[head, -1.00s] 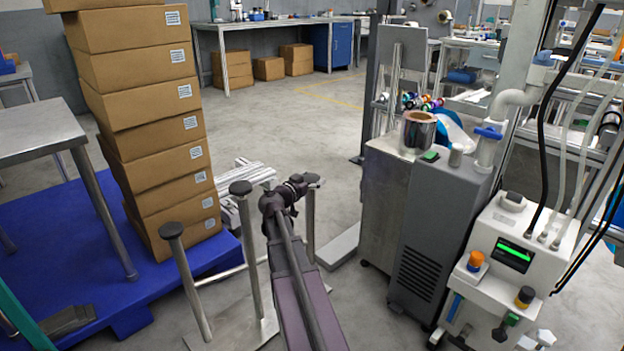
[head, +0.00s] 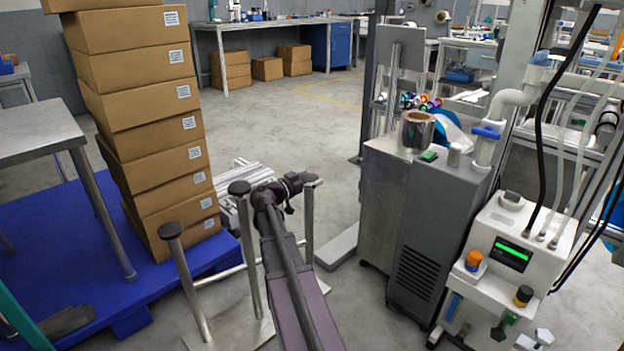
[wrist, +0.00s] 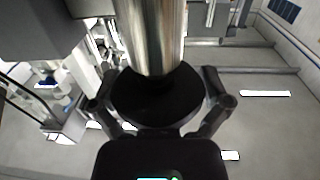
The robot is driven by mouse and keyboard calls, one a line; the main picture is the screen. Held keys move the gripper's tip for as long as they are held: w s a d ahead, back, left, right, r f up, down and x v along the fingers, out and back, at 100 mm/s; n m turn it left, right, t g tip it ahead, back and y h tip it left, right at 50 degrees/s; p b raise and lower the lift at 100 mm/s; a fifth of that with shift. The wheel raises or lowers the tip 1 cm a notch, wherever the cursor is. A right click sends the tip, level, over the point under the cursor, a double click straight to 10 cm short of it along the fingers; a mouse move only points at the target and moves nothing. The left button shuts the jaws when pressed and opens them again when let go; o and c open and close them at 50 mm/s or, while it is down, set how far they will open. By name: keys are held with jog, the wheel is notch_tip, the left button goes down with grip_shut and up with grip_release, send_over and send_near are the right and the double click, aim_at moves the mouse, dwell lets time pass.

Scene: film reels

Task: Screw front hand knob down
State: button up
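Several upright metal posts with black round knobs stand on a low metal frame in the head view. My arm reaches forward between them, and my gripper (head: 303,184) is at the right post's black knob (head: 312,179). In the wrist view, this black knob (wrist: 150,108) sits at the end of a shiny metal post (wrist: 150,35). The fingers of my gripper (wrist: 162,80) lie at its two sides with no clear gap, and it looks shut on the knob. Two other knobs show free, one on the left post (head: 171,230) and one on the middle post (head: 239,188). The knob's thread is hidden.
A tall stack of cardboard boxes (head: 150,130) stands on a blue pallet (head: 60,240) at the left. A grey cabinet machine (head: 430,220) and a white unit with a green display (head: 510,250) stand at the right. The floor (head: 300,125) behind the posts is open.

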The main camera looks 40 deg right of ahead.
jog(key=shift+s+f+n+t, duration=0.15)
jog(key=shift+n+t, duration=0.15)
jog(key=shift+t, duration=0.2)
jog(key=shift+t, duration=0.3)
